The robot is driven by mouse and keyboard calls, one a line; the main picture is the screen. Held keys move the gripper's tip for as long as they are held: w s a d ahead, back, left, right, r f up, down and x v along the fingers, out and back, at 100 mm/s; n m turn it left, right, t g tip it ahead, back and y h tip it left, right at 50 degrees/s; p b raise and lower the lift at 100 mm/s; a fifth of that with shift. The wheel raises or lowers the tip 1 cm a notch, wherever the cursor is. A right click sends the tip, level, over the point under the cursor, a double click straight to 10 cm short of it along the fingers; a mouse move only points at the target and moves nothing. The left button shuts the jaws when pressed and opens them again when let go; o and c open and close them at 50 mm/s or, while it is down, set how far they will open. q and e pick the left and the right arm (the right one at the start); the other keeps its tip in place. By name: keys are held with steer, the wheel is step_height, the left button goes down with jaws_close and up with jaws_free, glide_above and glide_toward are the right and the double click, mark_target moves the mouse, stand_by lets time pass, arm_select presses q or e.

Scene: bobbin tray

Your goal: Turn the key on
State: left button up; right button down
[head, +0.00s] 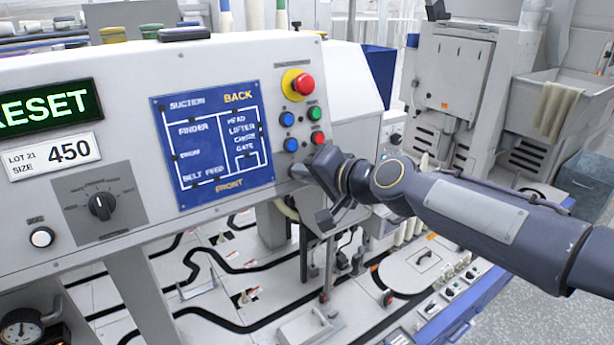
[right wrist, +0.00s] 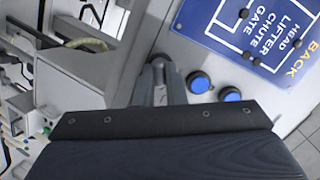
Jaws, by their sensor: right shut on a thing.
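My right gripper (head: 303,170) reaches in from the right to the lower right corner of the grey control panel (head: 210,75). It is shut on the key at the panel face, just below the blue and red buttons. The fingers hide the key and its switch, so I cannot see which way the key points. In the right wrist view the closed fingertips (right wrist: 160,68) meet the panel beside two blue buttons. My left gripper is out of view.
A red emergency stop (head: 304,85) on a yellow ring and several buttons sit above the gripper. A blue diagram plate (head: 212,142), a black rotary selector (head: 101,206) and a green RESET display (head: 45,107) are to the left. Machine parts lie below the panel.

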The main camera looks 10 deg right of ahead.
stand_by(0.3)
steer(key=c, duration=1.5)
jaws_free()
steer(key=b+v, duration=0.1)
steer(key=v, duration=0.7)
steer(key=s+d+f+n+g+h+p, duration=0.1)
steer(key=s+f+g+p, duration=0.1)
steer(key=s+f, duration=0.3)
steer(key=s+d+f+n+g+h+p, duration=0.1)
steer(key=s+d+f+n+g+p, duration=0.1)
steer(key=s+f, duration=0.4)
steer(key=s+d+f+n+g+h+p, duration=0.1)
steer(key=s+f, duration=0.4)
steer(key=s, duration=0.8)
steer(key=shift+d+f+n+g+p, duration=0.2)
steer(key=shift+d+n+g+p, duration=0.3)
steer(key=shift+d+g+p, duration=0.3)
